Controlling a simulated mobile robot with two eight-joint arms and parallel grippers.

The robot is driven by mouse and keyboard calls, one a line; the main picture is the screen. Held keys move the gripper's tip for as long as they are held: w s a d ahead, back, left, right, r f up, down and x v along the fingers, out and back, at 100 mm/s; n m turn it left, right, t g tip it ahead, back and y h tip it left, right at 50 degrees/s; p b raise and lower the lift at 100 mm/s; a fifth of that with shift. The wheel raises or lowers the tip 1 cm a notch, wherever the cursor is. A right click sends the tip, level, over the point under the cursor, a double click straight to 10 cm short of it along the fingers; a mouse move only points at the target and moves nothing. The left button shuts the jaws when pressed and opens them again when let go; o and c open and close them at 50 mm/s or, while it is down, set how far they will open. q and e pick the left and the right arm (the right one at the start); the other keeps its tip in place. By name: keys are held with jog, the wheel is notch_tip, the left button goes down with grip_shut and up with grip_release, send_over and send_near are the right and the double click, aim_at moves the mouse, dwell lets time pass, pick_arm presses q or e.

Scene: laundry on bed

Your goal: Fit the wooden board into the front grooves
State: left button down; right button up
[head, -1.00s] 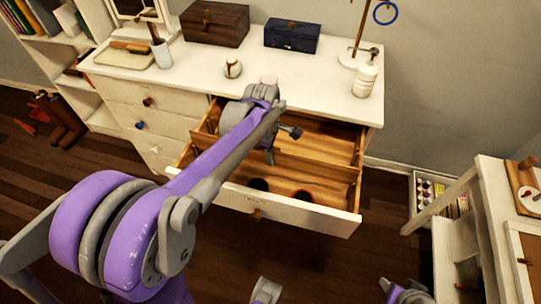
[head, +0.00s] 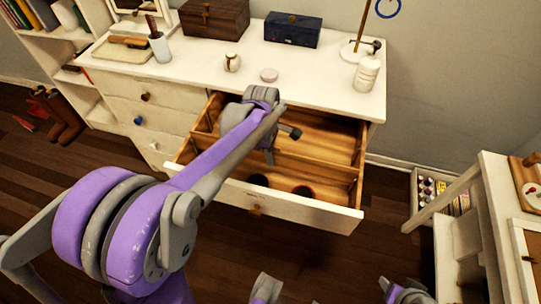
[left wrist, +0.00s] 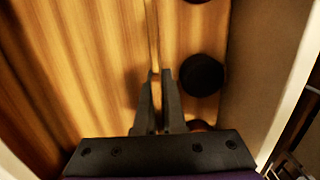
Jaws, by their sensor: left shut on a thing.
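The wooden board (head: 322,169) stands on edge across the open drawer (head: 290,205), dividing it into a back and a front compartment. My left gripper (head: 270,160) reaches down into the drawer. In the left wrist view, its fingers (left wrist: 157,76) are shut on the board's thin top edge (left wrist: 152,38). The grooves are too small and dark to make out, so I cannot tell whether the board's ends sit in them.
Two dark round items, one seen in the left wrist view (left wrist: 201,75), lie in the front compartment. The dresser top (head: 310,85) above holds a white bottle (head: 367,75), a small jar (head: 232,62) and boxes. A table (head: 490,190) stands at right.

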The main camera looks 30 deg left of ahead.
pick_arm(q)
jog(key=shift+f+b, duration=1.2)
jog(key=shift+f, duration=0.75)
jog(key=c, duration=0.9)
grip_release()
jog(key=r, duration=0.3)
jog(key=r+p, duration=0.1)
jog(key=r, duration=0.3)
jog(key=a+r+p, duration=0.1)
jog(key=r, duration=0.3)
jog(key=shift+s, duration=0.1)
